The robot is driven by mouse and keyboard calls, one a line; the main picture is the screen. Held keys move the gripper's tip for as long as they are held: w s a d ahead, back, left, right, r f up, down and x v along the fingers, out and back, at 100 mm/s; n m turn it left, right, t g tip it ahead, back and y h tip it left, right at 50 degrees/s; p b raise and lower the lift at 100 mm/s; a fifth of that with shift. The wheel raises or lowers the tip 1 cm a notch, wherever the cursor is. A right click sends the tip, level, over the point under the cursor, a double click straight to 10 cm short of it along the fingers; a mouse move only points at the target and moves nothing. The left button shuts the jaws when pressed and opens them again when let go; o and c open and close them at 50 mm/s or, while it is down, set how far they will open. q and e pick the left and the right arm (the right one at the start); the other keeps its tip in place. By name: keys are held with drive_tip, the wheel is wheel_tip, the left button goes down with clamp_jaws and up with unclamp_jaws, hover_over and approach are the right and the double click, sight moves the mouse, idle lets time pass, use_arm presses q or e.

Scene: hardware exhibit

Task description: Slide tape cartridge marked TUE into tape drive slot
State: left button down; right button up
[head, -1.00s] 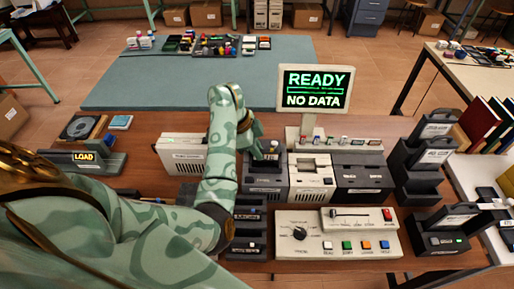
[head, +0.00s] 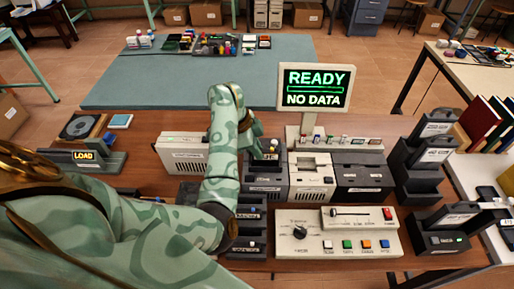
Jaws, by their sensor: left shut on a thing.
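My left gripper (head: 268,149), on the green patterned arm, is at the top of the dark grey drive unit (head: 264,187). It is shut on a small dark thing that appears to be a tape cartridge; the fingers hide most of it, and I cannot read a TUE marking. I cannot tell how far it sits in the unit's top opening. A white drive unit (head: 312,190) and a black unit (head: 362,186) stand to the right of the dark one. A screen (head: 316,88) behind them reads READY, NO DATA. My right gripper is not in view.
A cream control console (head: 338,246) with a knob, slider and coloured buttons lies in front. A beige box (head: 181,160) stands left of my forearm. Dark stepped racks (head: 428,172) stand at the right. Small labelled dark items (head: 247,244) sit beside the console. The blue-grey mat behind has free room.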

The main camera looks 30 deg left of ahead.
sight(257, 163)
use_arm(q)
drive_tip(key=shift+f, duration=0.1)
drive_tip(key=shift+f+b, duration=1.5)
drive_tip(key=shift+f, duration=0.25)
drive_tip(key=c, duration=1.3)
unclamp_jaws()
drive_tip(key=shift+r, duration=0.1)
wheel_tip(257, 163, up, 8)
drive_tip(key=p, duration=0.7)
